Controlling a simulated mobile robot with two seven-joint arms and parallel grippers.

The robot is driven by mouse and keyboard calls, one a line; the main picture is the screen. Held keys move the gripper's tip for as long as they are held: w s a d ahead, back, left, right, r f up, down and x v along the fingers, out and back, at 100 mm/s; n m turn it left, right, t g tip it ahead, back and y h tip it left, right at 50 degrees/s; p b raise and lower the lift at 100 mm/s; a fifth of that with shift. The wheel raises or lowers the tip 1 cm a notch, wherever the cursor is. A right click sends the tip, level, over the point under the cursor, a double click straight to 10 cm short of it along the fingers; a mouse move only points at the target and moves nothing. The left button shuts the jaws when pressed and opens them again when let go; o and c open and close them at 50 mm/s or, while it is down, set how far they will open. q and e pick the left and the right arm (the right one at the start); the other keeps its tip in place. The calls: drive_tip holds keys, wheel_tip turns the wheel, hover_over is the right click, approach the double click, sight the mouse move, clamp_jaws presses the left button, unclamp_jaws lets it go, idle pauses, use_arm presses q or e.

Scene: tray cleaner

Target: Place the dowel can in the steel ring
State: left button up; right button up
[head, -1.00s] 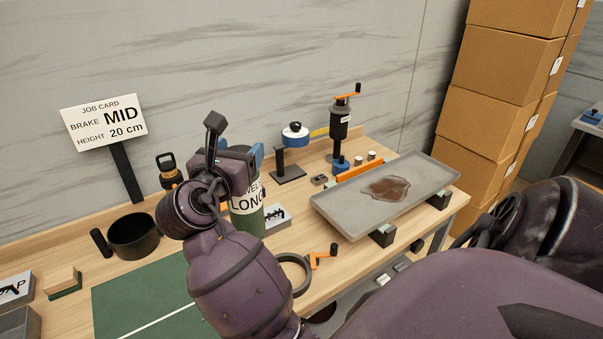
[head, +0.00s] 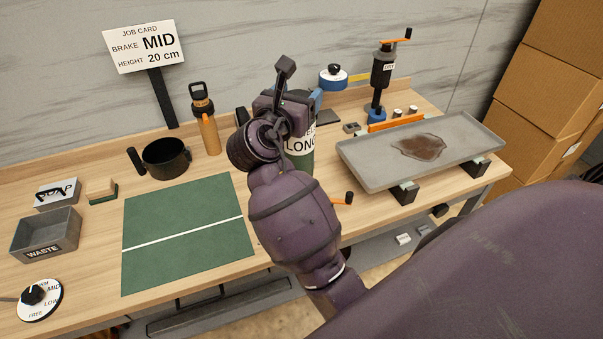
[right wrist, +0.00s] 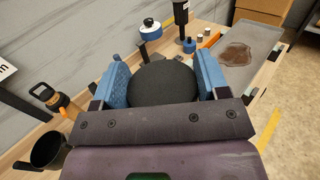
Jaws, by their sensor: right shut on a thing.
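The dowel can (head: 302,144) is a green cylinder with a white label reading LONG. My right gripper (right wrist: 162,82) is shut on it, with blue fingers on either side of the can's dark round top (right wrist: 163,84) in the right wrist view. In the head view my right wrist and forearm cover the can's left side and lower part, so I cannot tell how far its base is from the table. The steel ring is hidden behind my right arm; only an orange handle (head: 342,198) beside its earlier place shows. My left gripper is not in view.
A grey tray (head: 365,178) with a brown stain stands right of the can. A green mat (head: 185,265), black pot (head: 165,158), orange bottle (head: 210,134) and waste bin (head: 45,236) are to the left. A tall orange-handled press (head: 381,80) stands behind the tray.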

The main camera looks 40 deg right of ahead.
sight(299, 163)
wheel_tip(299, 163, down, 13)
drive_tip(key=shift+b, duration=0.9)
wheel_tip(299, 163, down, 4)
drive_tip(key=shift+f+b, duration=0.1)
drive_tip(key=shift+b, duration=0.3)
drive_tip(key=o, duration=1.4)
drive_tip(key=shift+f, duration=0.15)
